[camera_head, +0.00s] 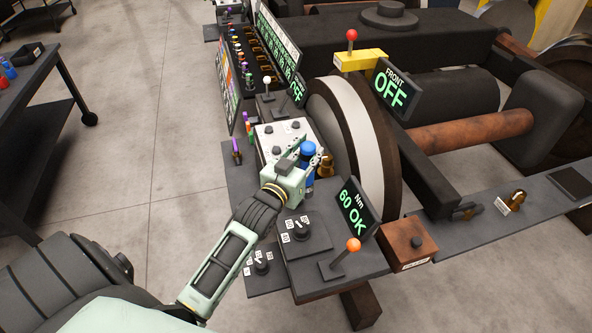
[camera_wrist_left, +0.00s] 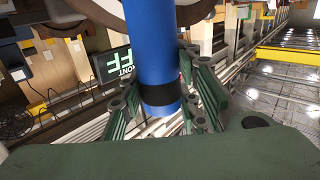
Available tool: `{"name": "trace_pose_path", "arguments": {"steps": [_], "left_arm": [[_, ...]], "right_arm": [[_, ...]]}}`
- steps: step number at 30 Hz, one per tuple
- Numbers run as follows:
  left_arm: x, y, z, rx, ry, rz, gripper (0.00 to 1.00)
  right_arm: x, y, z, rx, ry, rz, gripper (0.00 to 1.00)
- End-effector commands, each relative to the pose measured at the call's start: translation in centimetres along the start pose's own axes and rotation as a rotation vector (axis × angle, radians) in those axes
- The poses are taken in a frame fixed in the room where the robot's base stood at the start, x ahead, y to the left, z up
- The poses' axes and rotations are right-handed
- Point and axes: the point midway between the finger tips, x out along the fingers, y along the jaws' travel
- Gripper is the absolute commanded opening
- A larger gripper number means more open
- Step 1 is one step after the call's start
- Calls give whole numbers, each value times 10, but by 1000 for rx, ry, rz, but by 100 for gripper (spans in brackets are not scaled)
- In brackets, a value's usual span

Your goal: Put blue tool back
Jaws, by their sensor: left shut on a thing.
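The blue tool (camera_head: 308,153) is a blue cylinder, upright in the head view, at the tip of my left gripper (camera_head: 304,160). In the left wrist view the blue tool (camera_wrist_left: 152,45) stands between the fingers of my left gripper (camera_wrist_left: 160,100), with a black band near one end. The left gripper is shut on it, over a dark bench beside the large wheel (camera_head: 352,140). The far end of the tool is cut off in the wrist view. In the head view the gripper hides part of the tool. My right gripper is not in view.
A white panel with knobs (camera_head: 279,139) lies just behind the gripper. A brass part (camera_head: 326,166) stands close to the tool. A "60 OK" display (camera_head: 353,212), an orange-knobbed lever (camera_head: 352,246) and a rotary switch (camera_head: 301,234) are nearer. A dark cart (camera_head: 45,90) stands left across open floor.

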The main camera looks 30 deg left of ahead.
Motion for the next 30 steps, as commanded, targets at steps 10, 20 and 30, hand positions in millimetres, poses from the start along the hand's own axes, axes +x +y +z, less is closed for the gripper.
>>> {"name": "trace_pose_path", "arguments": {"steps": [10, 20, 30], "left_arm": [[20, -52, 30, 0, 5, 2, 0], [22, -54, 56, -3, 3, 2, 0], [23, -54, 71, -2, 8, 3, 0]], "right_arm": [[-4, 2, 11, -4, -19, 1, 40], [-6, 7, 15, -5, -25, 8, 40], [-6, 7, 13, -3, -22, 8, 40]]}}
